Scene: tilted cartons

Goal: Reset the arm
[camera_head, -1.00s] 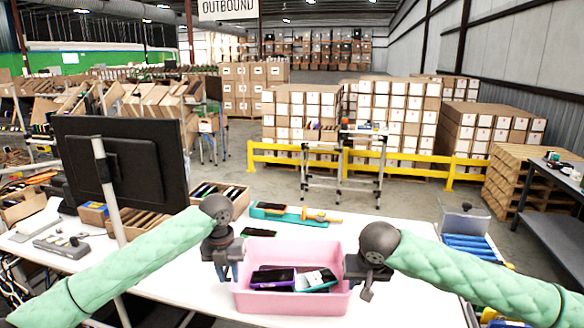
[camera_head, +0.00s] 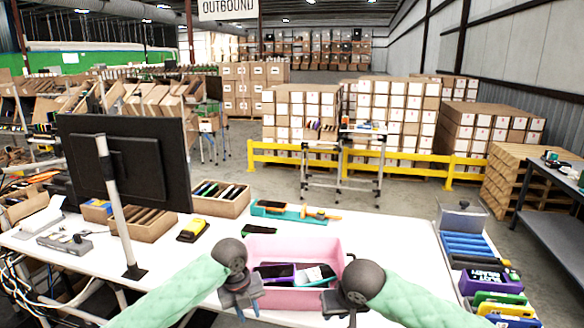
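My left gripper (camera_head: 241,306) hangs in front of the near left side of the pink bin (camera_head: 328,248), and its fingers look spread with nothing between them. My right gripper (camera_head: 345,310) is at the bin's near right corner. It is seen from behind and its fingertips are cut off or hidden, so its opening cannot be told. The bin stands on the white table (camera_head: 392,245) and holds several phone-like items (camera_head: 285,271), dark, purple-edged and white. My grippers hide parts of the bin's front wall.
A monitor (camera_head: 130,165) on a pole stands at the left. Cardboard boxes (camera_head: 222,200) of devices and a yellow-black device (camera_head: 193,230) are behind the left arm. A teal tray (camera_head: 290,212) lies beyond the bin. Colourful cases (camera_head: 490,280) and blue rollers (camera_head: 466,245) are at the right.

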